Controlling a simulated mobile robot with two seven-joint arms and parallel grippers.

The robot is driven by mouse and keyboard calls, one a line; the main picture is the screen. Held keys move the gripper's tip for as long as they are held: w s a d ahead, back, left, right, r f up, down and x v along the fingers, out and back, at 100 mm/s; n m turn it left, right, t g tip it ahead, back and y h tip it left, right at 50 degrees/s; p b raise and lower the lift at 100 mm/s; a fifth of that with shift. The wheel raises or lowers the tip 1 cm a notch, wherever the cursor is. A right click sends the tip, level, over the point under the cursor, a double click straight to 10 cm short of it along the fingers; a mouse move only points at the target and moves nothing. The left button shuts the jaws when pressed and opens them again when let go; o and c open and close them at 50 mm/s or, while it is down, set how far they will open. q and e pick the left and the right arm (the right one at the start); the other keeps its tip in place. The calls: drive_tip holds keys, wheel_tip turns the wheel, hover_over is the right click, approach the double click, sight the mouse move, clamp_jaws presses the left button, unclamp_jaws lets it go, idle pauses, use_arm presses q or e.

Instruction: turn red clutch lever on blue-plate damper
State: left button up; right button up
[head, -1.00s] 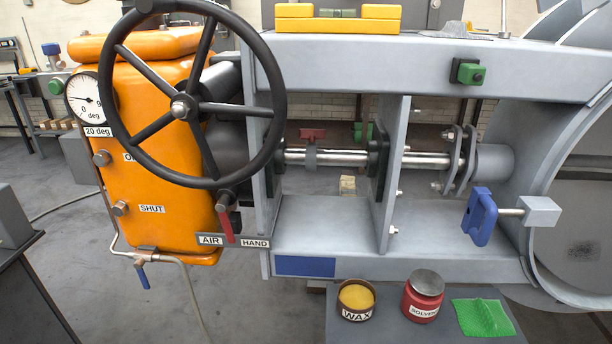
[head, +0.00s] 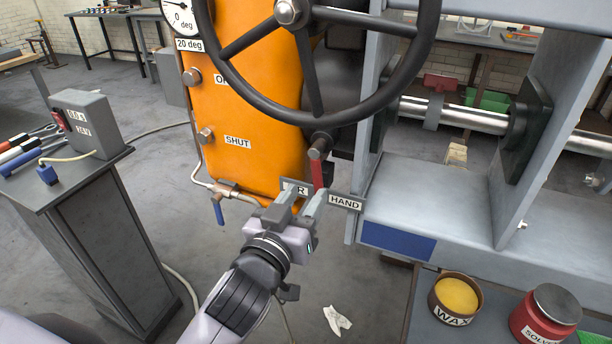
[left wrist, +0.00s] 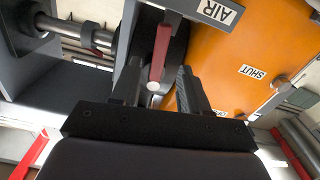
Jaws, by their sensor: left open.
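The red clutch lever (head: 318,173) hangs down from a dark pivot beside the orange housing, at the AIR and HAND label plate (head: 346,202). The blue plate (head: 398,241) is on the grey frame to its right. My left gripper (head: 303,200) is open just below and in front of the lever, and covers part of the AIR label. In the left wrist view, the red lever (left wrist: 161,50) appears between the two spread fingers of my left gripper (left wrist: 160,80). I cannot tell whether a finger touches it. My right gripper is not in view.
The black handwheel (head: 350,118) overhangs the lever from above. The orange housing (head: 245,120) stands behind, with a blue-handled valve (head: 219,213) at its foot. A wax tin (head: 455,300) and solvent can (head: 545,315) stand at lower right. A grey cabinet (head: 90,235) is at left.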

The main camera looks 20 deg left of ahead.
sight(316, 181)
use_arm(q)
drive_tip(key=shift+w+d+p, duration=0.2)
drive_tip(key=shift+w+p, duration=0.15)
drive_tip(key=shift+w, duration=2.9)
clamp_jaws()
